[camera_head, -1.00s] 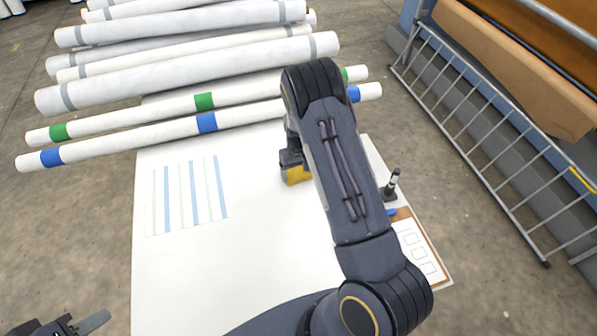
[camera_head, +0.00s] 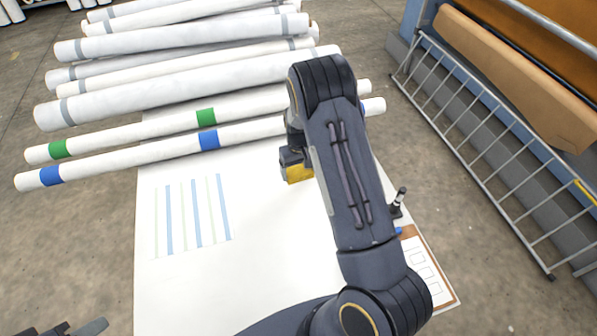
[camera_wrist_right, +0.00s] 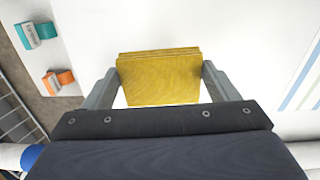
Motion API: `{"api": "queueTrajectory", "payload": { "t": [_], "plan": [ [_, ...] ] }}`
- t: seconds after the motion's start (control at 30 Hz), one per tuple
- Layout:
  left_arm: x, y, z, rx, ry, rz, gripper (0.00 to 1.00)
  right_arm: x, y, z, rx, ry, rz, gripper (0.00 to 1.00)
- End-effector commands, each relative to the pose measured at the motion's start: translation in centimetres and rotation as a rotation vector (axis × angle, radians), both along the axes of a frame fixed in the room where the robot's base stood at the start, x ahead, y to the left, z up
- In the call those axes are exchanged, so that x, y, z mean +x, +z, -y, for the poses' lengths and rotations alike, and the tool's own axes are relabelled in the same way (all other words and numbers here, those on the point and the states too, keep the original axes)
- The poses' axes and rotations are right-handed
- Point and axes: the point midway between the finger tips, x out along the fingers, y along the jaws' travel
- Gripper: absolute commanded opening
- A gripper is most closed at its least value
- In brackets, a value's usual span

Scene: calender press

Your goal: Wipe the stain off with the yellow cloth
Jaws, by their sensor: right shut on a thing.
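The yellow cloth (camera_head: 299,174) is a folded block at the middle of a white table (camera_head: 200,290). My right gripper (camera_wrist_right: 160,85) is shut on the yellow cloth (camera_wrist_right: 158,76), with a grey finger on each side of it. In the head view my right arm hides much of this gripper and part of the table. The cloth is low over the white surface; I cannot tell if it touches. No stain shows; it may be behind my arm or under the cloth. My left gripper (camera_head: 80,330) is cut off at the bottom left corner, its jaw state unclear.
Long white rolls (camera_head: 190,85) lie stacked across the far side, the nearest with blue and green bands. A striped print (camera_head: 192,217) lies left. A dark upright tool (camera_head: 398,201) and a clipboard (camera_head: 428,265) are right.

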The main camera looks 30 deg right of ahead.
Motion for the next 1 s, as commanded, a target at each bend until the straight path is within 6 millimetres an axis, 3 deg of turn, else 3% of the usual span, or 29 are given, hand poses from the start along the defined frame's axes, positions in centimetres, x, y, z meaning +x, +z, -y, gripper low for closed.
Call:
{"api": "queueTrajectory", "payload": {
  "t": [0.3,1.0],
  "plan": [
    [0.0,1.7,0.0,0.0,0.0,0.0,0.36,-0.1,2.9,0.2,0.0,0.001,0.001,0.56],
    [0.0,1.7,0.0,0.0,0.0,0.0,0.36,-0.1,3.0,0.2,0.0,0.001,0.0,0.56]
  ]
}}
